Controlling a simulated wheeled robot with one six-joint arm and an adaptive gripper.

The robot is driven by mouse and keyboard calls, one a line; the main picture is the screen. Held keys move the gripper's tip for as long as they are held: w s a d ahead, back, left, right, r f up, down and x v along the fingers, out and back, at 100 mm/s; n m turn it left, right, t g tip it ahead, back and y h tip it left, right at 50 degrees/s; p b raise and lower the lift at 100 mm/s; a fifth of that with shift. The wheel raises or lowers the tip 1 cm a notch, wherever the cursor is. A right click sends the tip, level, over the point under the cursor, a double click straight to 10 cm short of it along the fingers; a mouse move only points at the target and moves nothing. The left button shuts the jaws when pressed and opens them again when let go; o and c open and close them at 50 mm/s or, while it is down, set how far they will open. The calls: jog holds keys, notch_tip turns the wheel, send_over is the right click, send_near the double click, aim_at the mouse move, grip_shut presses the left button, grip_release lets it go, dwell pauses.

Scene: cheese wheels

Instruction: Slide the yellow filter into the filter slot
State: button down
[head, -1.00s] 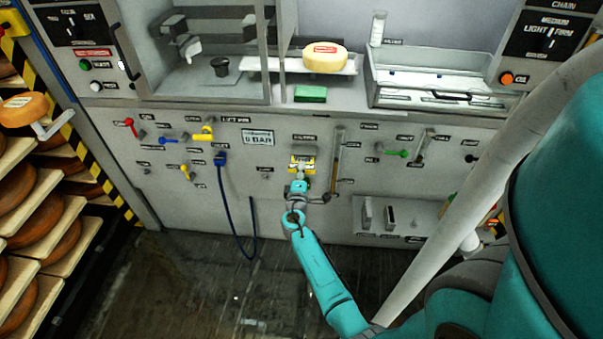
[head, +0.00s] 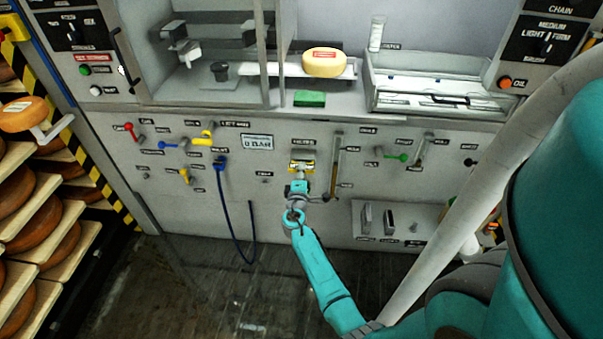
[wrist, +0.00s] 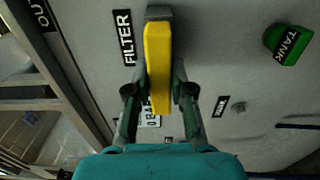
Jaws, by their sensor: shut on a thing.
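The yellow filter (wrist: 158,65) is a long flat bar in the wrist view. My gripper (wrist: 160,95) is shut on it, with one dark finger on each side. The filter's far end meets a dark grey block (wrist: 158,13) beside the FILTER label (wrist: 124,38). I cannot tell how far the end is inside that block, which looks like the filter slot. In the head view the filter (head: 302,165) shows as a small yellow patch against the grey panel, with my gripper (head: 300,182) just below it. My wrist hides part of it there.
The panel (head: 290,220) carries several small levers, a yellow valve handle (head: 203,138) and a hanging blue hose (head: 232,215) left of my arm. A vertical gauge (head: 336,165) stands close to the right. A ledge (head: 400,215) with small parts projects at lower right. A green block (head: 309,98) lies above.

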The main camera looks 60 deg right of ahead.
jog(key=shift+x, duration=0.75)
jog(key=c, duration=0.9)
grip_release()
jog(key=shift+c, duration=0.2)
jog(key=shift+a, duration=0.15)
jog(key=v, duration=1.1)
jog(key=shift+s+a, duration=0.2)
jog(key=shift+a, duration=0.1)
